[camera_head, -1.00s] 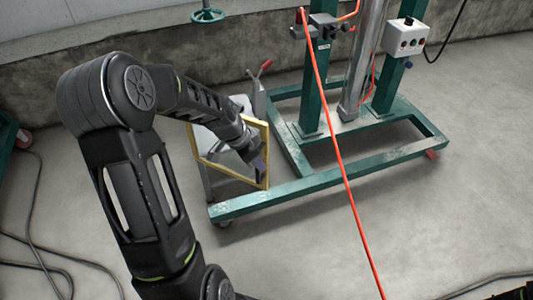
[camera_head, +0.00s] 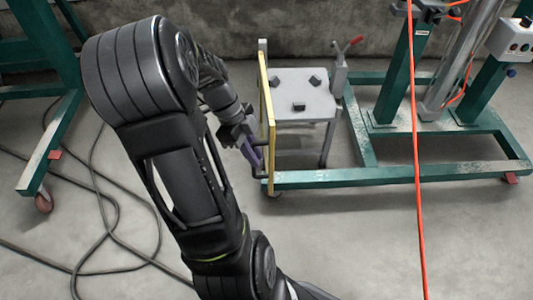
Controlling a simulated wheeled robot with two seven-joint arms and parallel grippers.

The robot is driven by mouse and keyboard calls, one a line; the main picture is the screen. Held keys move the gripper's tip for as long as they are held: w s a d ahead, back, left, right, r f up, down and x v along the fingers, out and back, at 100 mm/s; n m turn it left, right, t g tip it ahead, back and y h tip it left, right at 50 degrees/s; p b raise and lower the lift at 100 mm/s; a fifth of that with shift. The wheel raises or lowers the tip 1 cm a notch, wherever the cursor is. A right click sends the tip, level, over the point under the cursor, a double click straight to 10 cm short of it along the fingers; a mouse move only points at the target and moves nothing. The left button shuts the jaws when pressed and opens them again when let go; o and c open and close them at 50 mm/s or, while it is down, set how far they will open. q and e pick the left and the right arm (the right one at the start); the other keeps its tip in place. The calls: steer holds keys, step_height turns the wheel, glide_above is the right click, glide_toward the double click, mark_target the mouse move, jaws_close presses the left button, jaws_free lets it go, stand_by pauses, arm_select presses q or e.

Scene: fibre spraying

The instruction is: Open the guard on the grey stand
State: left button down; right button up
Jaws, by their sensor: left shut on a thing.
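The grey stand (camera_head: 307,108) is beyond my left arm, left of the green frame. Its flat top shows, with three small dark blocks (camera_head: 299,106) on it. The yellow-edged guard (camera_head: 266,100) stands upright at the stand's left side, seen almost edge-on and swung away from the front, so the top is uncovered. My left gripper (camera_head: 254,158) is at the guard's lower left face, shut on its dark handle (camera_head: 259,172). The fingers partly hide the handle. My right gripper is out of view.
A green wheeled frame (camera_head: 390,177) stands right of the stand, with a control box (camera_head: 512,40) on its post. An orange hose (camera_head: 416,150) hangs in front. Another green frame (camera_head: 50,150) and dark cables (camera_head: 105,205) are at the left.

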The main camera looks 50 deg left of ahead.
arm_select(q)
steer(key=shift+s+a, duration=0.1)
steer(key=shift+s, duration=0.05)
steer(key=c, duration=1.5)
jaws_free()
steer(key=shift+o, duration=0.2)
steer(key=p+v, duration=0.2)
steer(key=v, duration=0.5)
steer(key=shift+r, duration=0.4)
steer(key=shift+s+a, duration=0.1)
steer(key=shift+s, duration=0.05)
